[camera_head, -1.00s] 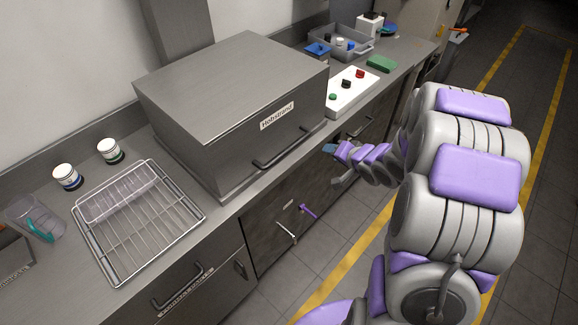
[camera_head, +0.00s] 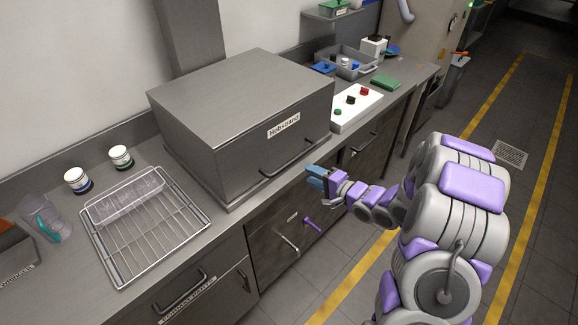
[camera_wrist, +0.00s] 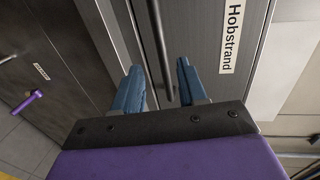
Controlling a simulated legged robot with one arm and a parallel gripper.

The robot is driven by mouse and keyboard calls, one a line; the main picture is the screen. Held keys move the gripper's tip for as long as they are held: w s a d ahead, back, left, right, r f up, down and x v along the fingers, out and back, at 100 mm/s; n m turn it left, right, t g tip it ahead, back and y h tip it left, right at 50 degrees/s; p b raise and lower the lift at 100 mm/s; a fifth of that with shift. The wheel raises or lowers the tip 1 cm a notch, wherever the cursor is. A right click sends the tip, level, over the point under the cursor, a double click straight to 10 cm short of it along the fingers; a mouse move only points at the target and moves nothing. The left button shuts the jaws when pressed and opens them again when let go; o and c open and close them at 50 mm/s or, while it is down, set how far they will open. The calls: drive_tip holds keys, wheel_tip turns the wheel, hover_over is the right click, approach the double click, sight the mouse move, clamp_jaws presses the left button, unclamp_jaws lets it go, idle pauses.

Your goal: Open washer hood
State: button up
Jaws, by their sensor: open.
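The washer hood (camera_head: 240,100) is a closed grey metal box on the counter, labelled "Hobstrand". Its bar handle (camera_head: 290,160) runs along the lower front face. My gripper (camera_head: 312,177) is open, with blue fingers, just in front of and below the handle's right end. In the wrist view the handle (camera_wrist: 158,40) appears between the two open fingers (camera_wrist: 158,78). Whether it is fully between them in depth, or touching, I cannot tell. The "Hobstrand" label also shows in the wrist view, right of the fingers.
A wire rack (camera_head: 150,235) with a clear tray lies left of the hood, beside two jars (camera_head: 78,180). A white control panel (camera_head: 352,108) with knobs stands right of it. Cabinet handles, one purple (camera_head: 312,224), project below the counter.

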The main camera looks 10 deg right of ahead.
sight(289, 164)
drive_tip(key=b+x, duration=0.2)
drive_tip(key=x, duration=0.9)
drive_tip(key=shift+w+b, duration=0.1)
drive_tip(key=shift+b, duration=0.2)
clamp_jaws()
drive_tip(key=shift+f, duration=0.1)
